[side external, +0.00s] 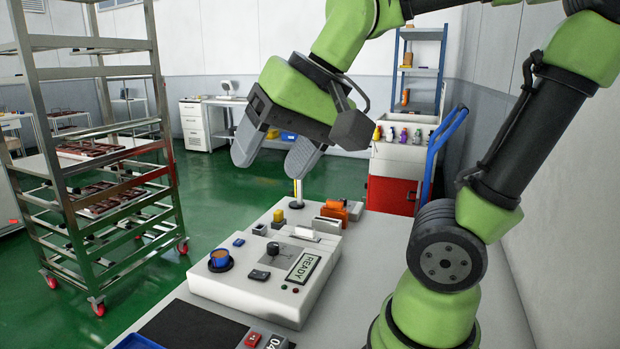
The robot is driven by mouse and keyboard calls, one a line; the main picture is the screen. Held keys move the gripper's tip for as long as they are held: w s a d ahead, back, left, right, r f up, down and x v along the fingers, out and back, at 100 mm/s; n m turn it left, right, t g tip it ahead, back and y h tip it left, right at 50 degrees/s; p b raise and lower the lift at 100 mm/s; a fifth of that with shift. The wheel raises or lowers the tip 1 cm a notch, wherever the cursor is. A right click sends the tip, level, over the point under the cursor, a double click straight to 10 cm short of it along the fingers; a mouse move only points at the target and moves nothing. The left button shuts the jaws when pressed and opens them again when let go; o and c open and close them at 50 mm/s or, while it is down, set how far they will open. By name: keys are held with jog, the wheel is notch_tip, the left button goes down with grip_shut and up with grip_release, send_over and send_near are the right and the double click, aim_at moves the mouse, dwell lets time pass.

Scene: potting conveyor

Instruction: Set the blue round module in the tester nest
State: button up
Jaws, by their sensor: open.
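The tester (245,290) is a white box on the bench with a display reading READY and a black knob. A blue round module (220,266) with an orange-brown top sits at the left end of the tester's top face. The nest is not distinct from it here, and I cannot tell whether the module is fully seated. My gripper (268,165) is open and empty, with its two grey fingers apart. It is above and behind the tester in this view, well clear of the module.
Behind the tester stand a yellow-topped part (278,216) and an orange device (335,211). A black mat (190,328), a blue tray (137,342) and a red tag (252,340) lie in front. A wheeled metal rack (85,190) stands left. The bench right of the tester is partly clear.

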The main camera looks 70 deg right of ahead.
jog(key=s+n, duration=0.1)
jog(key=s+f+n, duration=0.1)
jog(key=s, duration=0.1)
jog(key=s+a+f+n+t, duration=0.1)
jog(key=s, duration=0.1)
jog(key=shift+y, duration=0.3)
